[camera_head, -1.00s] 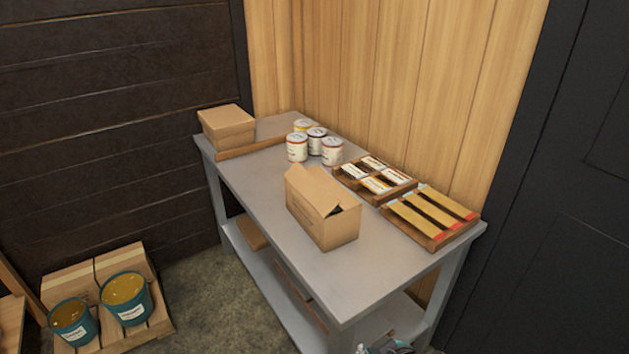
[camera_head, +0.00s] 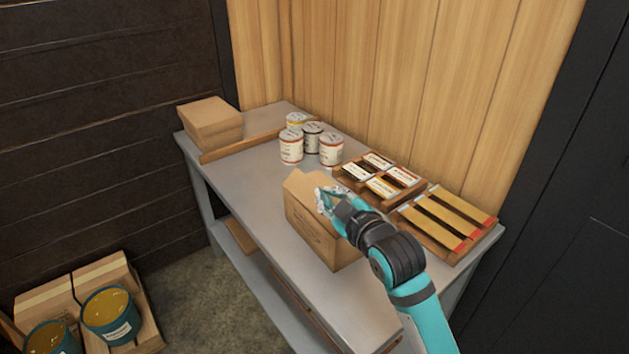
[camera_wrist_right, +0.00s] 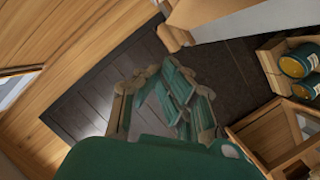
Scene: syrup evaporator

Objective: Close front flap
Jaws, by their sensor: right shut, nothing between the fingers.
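The open cardboard box (camera_head: 318,240) stands on the grey table, its printed long side facing the lower left. A flap (camera_head: 302,188) stands raised at its upper left edge. My right gripper (camera_head: 323,200) is over the top of the box, close beside that flap; I cannot tell whether it touches it. Its fingers are shut and empty, and they also show in the right wrist view (camera_wrist_right: 165,100). The gripper and forearm hide the box's opening and right side. My left gripper is not in view.
The table's front end is clear.

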